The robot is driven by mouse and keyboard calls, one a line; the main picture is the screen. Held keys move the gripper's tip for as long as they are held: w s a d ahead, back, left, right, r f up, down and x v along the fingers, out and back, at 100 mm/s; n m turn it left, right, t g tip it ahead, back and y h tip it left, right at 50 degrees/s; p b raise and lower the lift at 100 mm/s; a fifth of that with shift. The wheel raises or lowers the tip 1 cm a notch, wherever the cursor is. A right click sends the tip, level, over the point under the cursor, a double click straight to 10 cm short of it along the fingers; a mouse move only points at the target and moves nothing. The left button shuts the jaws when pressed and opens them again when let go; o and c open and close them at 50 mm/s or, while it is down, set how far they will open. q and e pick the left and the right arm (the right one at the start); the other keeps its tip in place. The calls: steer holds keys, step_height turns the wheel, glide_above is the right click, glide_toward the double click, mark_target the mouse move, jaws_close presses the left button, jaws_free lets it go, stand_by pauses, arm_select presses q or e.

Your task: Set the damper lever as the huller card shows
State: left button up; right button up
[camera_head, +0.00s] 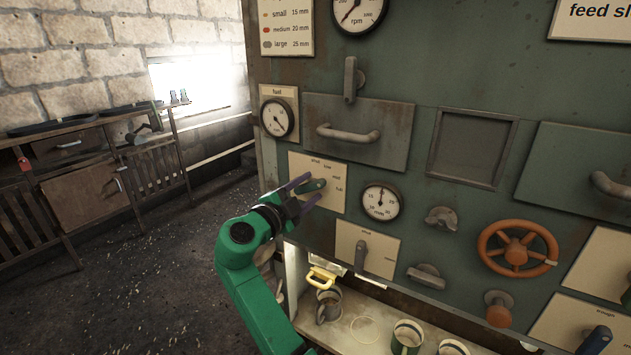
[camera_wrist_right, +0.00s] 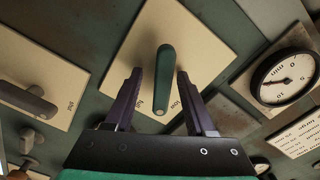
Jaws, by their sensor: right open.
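A green lever (camera_head: 315,185) sits on a cream plate (camera_head: 327,201) marked shut, low, mid and full. In the head view its tip points right, toward the mid and full marks; I cannot tell exactly which. My right gripper (camera_head: 308,191) is open, with its dark fingers at the lever. In the right wrist view the lever (camera_wrist_right: 165,78) stands between the spread fingers (camera_wrist_right: 159,76), with gaps on both sides. A card with small, medium and large sizes in mm (camera_head: 287,28) is at the upper left; no huller title is readable. My left gripper is not in view.
A fuel gauge (camera_head: 277,118) and a round dial (camera_head: 381,201) flank the plate. A second lever (camera_head: 361,257) sits below. A drawer (camera_head: 357,130) is above, an orange handwheel (camera_head: 517,249) right. Mugs (camera_head: 407,336) stand on a low shelf. Floor at left is open.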

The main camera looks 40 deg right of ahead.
steer(key=shift+a+r, duration=0.1)
steer(key=shift+a, duration=0.2)
steer(key=shift+s+a+r, duration=0.1)
steer(key=shift+s+a, duration=0.05)
steer(key=shift+a, duration=0.15)
steer(key=shift+c, duration=0.9)
jaws_close()
steer(key=shift+n+b, duration=0.3)
steer(key=shift+b, duration=0.45)
steer(key=shift+n+b, duration=0.9)
steer(key=shift+b, duration=0.35)
steer(key=shift+r+n+b, duration=0.1)
steer(key=shift+n+b, duration=0.8)
steer(key=shift+n, duration=0.1)
arm_select(q)
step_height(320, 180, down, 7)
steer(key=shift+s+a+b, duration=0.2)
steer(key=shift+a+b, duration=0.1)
steer(key=shift+b, duration=0.1)
arm_select(e)
steer(key=shift+r+n, duration=0.1)
steer(key=shift+n, duration=0.6)
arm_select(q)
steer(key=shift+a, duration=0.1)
arm_select(e)
steer(key=shift+r, duration=0.1)
